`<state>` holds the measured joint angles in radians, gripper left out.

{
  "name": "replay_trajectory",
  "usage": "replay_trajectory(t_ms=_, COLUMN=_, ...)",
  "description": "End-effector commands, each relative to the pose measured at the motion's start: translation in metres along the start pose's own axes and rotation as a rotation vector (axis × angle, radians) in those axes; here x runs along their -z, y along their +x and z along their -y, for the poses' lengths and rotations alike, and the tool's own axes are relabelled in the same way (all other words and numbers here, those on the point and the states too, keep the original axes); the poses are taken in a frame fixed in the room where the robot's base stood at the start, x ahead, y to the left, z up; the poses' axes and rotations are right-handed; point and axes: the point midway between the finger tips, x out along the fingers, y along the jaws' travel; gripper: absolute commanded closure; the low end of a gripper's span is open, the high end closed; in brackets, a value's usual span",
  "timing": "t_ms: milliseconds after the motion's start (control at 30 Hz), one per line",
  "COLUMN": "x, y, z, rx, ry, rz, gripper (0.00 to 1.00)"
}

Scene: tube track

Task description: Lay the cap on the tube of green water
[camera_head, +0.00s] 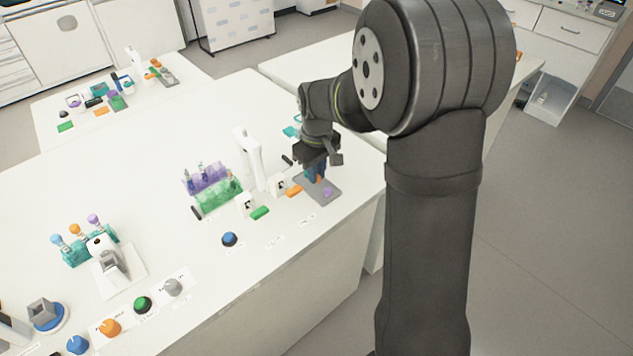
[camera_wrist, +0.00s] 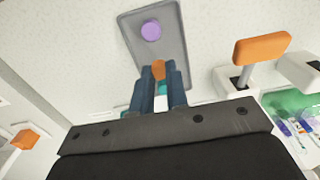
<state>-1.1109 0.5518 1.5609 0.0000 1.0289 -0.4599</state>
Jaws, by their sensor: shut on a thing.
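My gripper (camera_head: 315,173) is over the grey tray (camera_head: 309,187) near the table's right side. In the wrist view its blue fingers (camera_wrist: 159,78) are closed around a small orange cap (camera_wrist: 158,69), which shows between the fingertips. A purple cap (camera_wrist: 151,30) lies on the tray, apart from the fingers, and also shows in the head view (camera_head: 327,191). Clear tubes stand at the purple rack (camera_head: 207,175) and green rack (camera_head: 222,194), left of my gripper. They also show at the wrist view's right edge (camera_wrist: 285,128). I cannot tell which tube holds green water.
White devices with an orange block (camera_head: 294,191) and a green block (camera_head: 260,213) stand between the tray and the racks. A tall white stand (camera_head: 250,158) rises beside the racks. A teal rack (camera_head: 75,252) and several knobs are at left.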

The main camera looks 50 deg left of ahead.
Motion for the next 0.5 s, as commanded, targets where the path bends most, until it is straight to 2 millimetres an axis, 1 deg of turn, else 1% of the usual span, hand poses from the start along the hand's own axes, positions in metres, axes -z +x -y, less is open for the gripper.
replay_trajectory(t_ms=300, x=0.000, y=-0.027, z=0.000, rx=-0.001, ry=0.000, rz=-0.002, gripper=1.00)
replay_trajectory(t_ms=500, x=0.000, y=-0.038, z=0.000, rx=0.000, ry=0.000, rz=0.000, gripper=1.00)
